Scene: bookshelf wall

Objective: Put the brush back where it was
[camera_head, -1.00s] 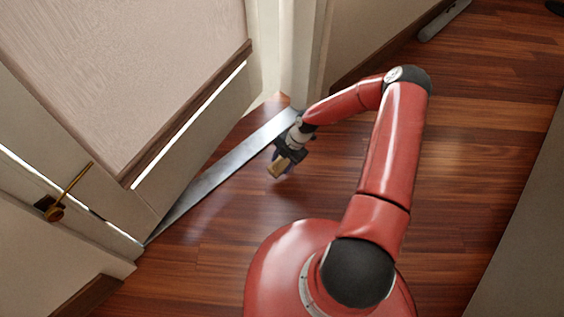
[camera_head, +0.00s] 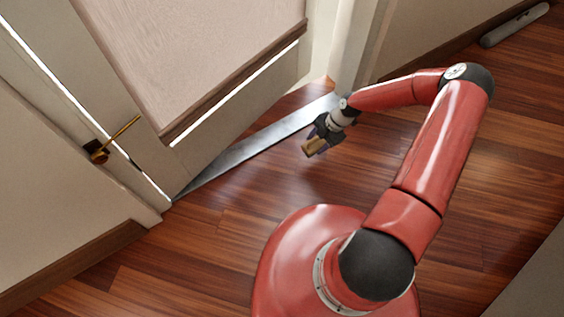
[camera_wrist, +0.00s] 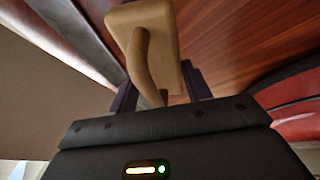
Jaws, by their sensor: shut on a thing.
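In the wrist view the brush (camera_wrist: 148,40) has a tan block and a curved tan handle that runs down between the fingers. My gripper (camera_head: 321,138) is shut on the brush and holds it over the wooden floor, near the door. In the wrist view my gripper (camera_wrist: 160,92) has dark fingers on both sides of the handle. The brush's bristles cannot be made out, and its height above the floor is hard to tell.
A pale door (camera_head: 220,120) with a brass handle (camera_head: 115,140) stands at the left. A metal threshold strip (camera_head: 255,143) runs along its foot. A long grey object (camera_head: 515,24) lies by the far wall. Open wooden floor (camera_head: 490,190) lies at the right.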

